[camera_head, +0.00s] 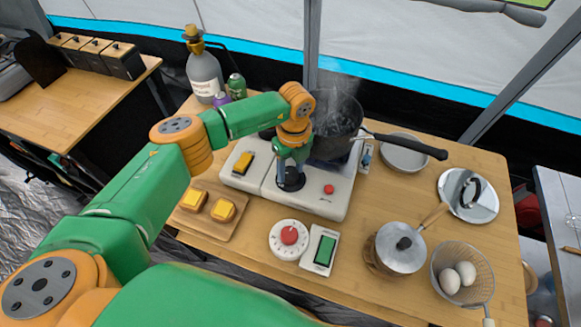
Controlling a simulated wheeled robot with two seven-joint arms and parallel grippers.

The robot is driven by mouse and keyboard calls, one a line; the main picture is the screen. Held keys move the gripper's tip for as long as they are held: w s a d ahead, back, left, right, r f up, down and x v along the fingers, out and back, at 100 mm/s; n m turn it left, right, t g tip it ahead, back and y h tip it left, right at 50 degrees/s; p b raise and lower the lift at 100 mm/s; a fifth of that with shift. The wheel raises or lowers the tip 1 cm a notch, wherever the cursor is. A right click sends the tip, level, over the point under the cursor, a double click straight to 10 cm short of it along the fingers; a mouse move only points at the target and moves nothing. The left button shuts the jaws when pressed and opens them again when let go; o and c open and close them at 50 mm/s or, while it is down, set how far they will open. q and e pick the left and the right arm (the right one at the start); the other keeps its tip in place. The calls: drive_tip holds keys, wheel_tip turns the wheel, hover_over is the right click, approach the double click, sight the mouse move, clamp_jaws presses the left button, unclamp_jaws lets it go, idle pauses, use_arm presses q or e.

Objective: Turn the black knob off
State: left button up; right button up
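My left arm reaches in from the left, and my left gripper (291,168) points down at the black knob. Its fingertips are right at the knob and partly cover it. I cannot tell whether the fingers touch the knob or how wide they stand. A steaming black pan (340,118) stands on the stove behind. My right gripper is not in view.
A board (207,228) with toast lies left. A lidded pot (401,247), an egg basket (459,270) and a metal lid (483,208) stand right. The pan handle (405,145) sticks out right.

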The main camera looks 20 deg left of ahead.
use_arm(q)
clamp_jaws()
